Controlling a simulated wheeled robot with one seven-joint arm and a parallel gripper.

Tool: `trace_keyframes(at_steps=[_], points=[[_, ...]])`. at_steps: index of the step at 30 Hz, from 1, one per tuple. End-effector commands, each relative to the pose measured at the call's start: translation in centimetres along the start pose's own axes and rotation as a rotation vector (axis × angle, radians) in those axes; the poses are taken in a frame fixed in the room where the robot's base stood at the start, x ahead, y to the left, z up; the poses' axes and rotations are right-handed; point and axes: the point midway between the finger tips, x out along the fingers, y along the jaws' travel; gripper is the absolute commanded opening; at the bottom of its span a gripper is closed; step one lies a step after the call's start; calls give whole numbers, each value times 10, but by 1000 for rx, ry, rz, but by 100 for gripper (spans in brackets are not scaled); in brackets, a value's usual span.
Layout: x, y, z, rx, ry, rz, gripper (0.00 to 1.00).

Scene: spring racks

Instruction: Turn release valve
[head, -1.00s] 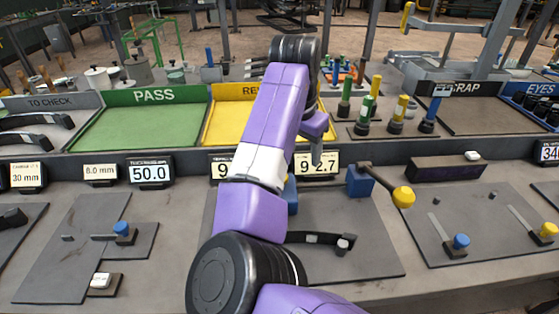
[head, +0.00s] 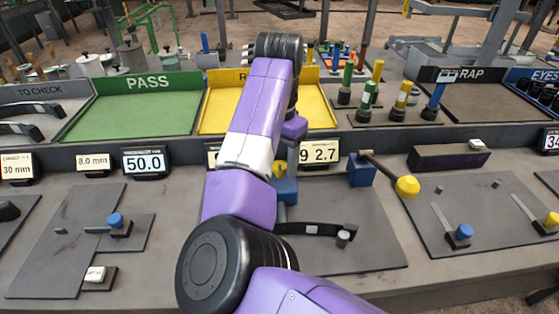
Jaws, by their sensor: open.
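A blue valve block (head: 285,190) with a yellow knob (head: 280,168) stands on a dark plate at the middle of the bench, partly behind my arm. Another blue block (head: 361,170) to its right carries a dark lever ending in a yellow ball (head: 407,187). I cannot tell from labels which one is the release valve. My gripper (head: 294,127) hangs down from the wrist, above and behind the partly covered block. Its fingers are mostly hidden by my forearm. It is open, and I see nothing held in it.
Behind the bench plates are a green PASS tray (head: 135,112), a yellow tray (head: 318,113) and a SCRAP tray (head: 490,115). Several coloured posts stand between the yellow and scrap trays. A dark curved bar (head: 310,229) lies in front of the blue block. A gauge display (head: 318,152) stands close by.

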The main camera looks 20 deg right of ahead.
Motion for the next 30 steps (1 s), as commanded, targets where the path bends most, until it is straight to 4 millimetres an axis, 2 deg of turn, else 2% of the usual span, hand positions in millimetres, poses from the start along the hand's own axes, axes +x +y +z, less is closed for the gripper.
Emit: trace_keyframes(at_steps=[8, 16, 23, 30], points=[[2, 0, 0, 0, 0, 0, 54], [1, 0, 0, 0, 0, 0, 1], [0, 0, 0, -12, 0, 0, 0], [-3, 1, 0, -101, 1, 3, 0]])
